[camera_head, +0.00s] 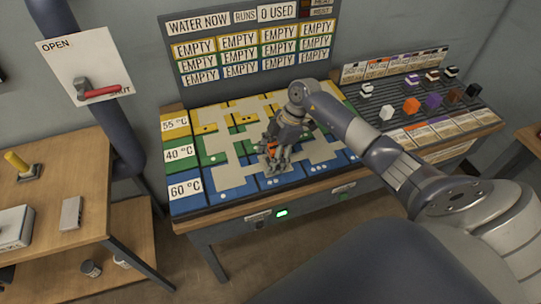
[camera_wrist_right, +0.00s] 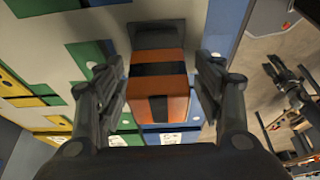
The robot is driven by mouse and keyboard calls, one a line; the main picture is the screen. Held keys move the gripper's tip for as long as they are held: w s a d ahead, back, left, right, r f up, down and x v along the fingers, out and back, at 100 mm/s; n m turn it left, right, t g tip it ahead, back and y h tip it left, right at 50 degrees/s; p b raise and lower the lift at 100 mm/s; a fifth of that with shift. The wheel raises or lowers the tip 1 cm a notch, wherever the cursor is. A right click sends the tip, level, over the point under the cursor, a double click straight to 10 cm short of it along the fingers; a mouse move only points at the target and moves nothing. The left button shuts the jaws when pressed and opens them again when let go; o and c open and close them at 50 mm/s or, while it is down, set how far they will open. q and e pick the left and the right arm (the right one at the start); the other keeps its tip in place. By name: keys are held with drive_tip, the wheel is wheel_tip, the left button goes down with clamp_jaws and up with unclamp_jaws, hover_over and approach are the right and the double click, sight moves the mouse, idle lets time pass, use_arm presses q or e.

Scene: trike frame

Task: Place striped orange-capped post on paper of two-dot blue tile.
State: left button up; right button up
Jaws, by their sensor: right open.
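The striped orange-and-black post (camera_wrist_right: 158,88) is between the two fingers of my right gripper (camera_wrist_right: 160,90) in the right wrist view, with a gap on each side. In the head view a bit of its orange (camera_head: 271,147) shows between the fingers of my right gripper (camera_head: 277,158), which is open and low over the board. The bottom row of the board has blue tiles (camera_head: 188,203) with white dots and beige paper areas. The gripper hides part of this row, and the dot counts are hard to read.
A rack at the right holds several coloured posts (camera_head: 411,105) and label cards. A sign reading EMPTY in many cells (camera_head: 240,45) stands behind the board. A wooden table (camera_head: 60,165) is at the left, beside a dark pipe (camera_head: 110,130).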

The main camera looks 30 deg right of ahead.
drive_tip(key=shift+r, duration=0.1)
drive_tip(key=b+v, duration=0.2)
drive_tip(key=v, duration=1)
drive_tip(key=shift+d, duration=0.1)
